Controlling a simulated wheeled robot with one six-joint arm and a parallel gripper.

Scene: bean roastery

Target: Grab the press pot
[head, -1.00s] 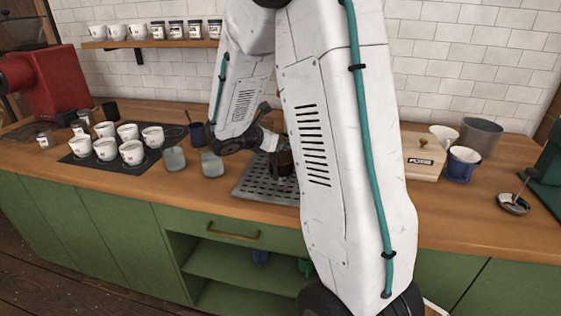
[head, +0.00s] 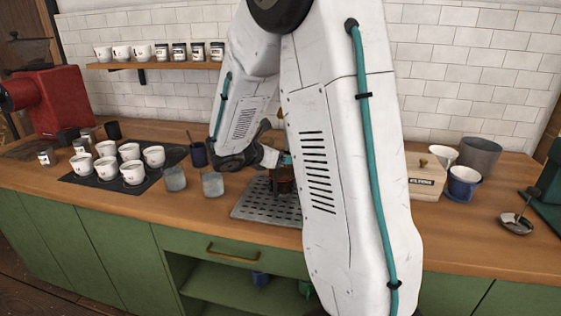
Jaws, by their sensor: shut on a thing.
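The press pot (head: 284,183), dark brown with a dark frame, stands at the metal drip tray (head: 250,212) on the counter. My forearm hides its right side, so I cannot tell whether its base touches the tray. My gripper (head: 284,160) is at the upper part of the pot and shut on it. The fingers are small and mostly hidden by my arm.
White cups stand on a black mat (head: 150,182) further left. A wooden box (head: 425,178) and a blue mug (head: 462,185) are at right.

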